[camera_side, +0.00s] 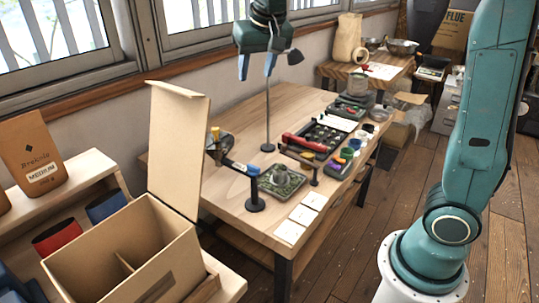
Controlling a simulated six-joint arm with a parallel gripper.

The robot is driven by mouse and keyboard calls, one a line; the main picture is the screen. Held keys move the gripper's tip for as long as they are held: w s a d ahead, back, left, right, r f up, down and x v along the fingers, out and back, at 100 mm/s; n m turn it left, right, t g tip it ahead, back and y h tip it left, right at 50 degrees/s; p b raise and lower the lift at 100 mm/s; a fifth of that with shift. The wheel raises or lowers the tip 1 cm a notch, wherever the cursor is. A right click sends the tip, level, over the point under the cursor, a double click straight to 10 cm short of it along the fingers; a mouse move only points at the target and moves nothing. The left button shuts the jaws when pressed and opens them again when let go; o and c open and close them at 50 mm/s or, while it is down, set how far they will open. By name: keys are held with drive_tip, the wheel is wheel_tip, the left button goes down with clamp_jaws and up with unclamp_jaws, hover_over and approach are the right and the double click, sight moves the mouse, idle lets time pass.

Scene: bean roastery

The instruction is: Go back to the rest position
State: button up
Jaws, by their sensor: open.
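My gripper (257,66) hangs in the air at the top middle of the side view, above the back part of the wooden worktable (240,205). The upper part of my arm is cut off by the frame's top edge.
The table holds a blue-armed stand (240,167), a green tray (281,182) with a grey lump, a black tray (322,138), several small coloured cups and white cards (302,215). An open cardboard box (127,250) stands at the front left.

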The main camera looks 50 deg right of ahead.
drive_tip(key=s+a+f+n, duration=0.1)
drive_tip(key=s+f, duration=0.1)
drive_tip(key=s, duration=0.6)
drive_tip(key=s+a+f+n+y, duration=0.1)
drive_tip(key=s+f+n, duration=0.1)
drive_tip(key=s, duration=0.7)
drive_tip(key=s+a+f+n+t+y, duration=0.1)
drive_tip(key=s+f+n, duration=0.1)
drive_tip(key=s, duration=0.7)
drive_tip(key=shift+a+f, duration=0.3)
drive_tip(key=shift+f, duration=0.1)
